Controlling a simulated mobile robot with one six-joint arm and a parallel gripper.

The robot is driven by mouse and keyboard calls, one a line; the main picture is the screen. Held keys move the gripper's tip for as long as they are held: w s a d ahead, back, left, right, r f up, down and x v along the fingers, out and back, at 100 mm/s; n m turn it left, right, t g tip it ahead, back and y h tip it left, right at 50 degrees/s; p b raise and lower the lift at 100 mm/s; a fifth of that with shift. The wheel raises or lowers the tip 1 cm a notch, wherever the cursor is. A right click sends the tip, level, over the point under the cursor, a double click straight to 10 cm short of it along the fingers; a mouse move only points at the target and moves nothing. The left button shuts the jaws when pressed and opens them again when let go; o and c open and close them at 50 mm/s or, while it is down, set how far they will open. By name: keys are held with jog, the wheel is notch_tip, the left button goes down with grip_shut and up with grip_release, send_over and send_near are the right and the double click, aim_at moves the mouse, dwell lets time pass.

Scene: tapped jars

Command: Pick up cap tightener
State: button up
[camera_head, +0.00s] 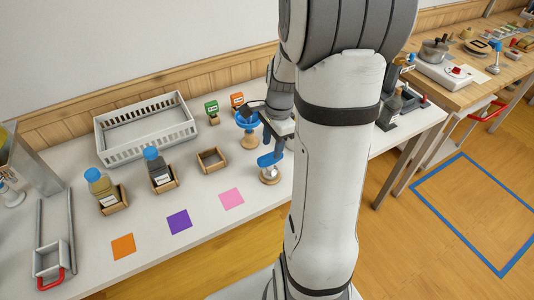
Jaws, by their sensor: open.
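A blue round-topped tool (246,120) stands on a wooden stand near the back of the white table. A second blue piece (268,160) sits just in front of it, above a small round wooden base. I cannot tell for sure which of these is the cap tightener. My gripper (268,132) is open, at the end of my arm, pointing down close beside both blue pieces. My arm partly hides this area, and contact between the fingers and either piece cannot be made out.
Two blue-capped jars (102,187) (156,167) stand in wooden holders; an empty wooden holder (212,160) lies to their right. A white slotted crate (146,130) is at the back. Orange, purple and pink squares (179,220) lie along the front. Dark equipment (398,106) stands right of my arm.

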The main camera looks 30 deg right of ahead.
aim_at(270, 155)
jog(key=f, duration=0.7)
jog(key=shift+a, duration=0.4)
jog(key=shift+c, duration=0.6)
grip_shut()
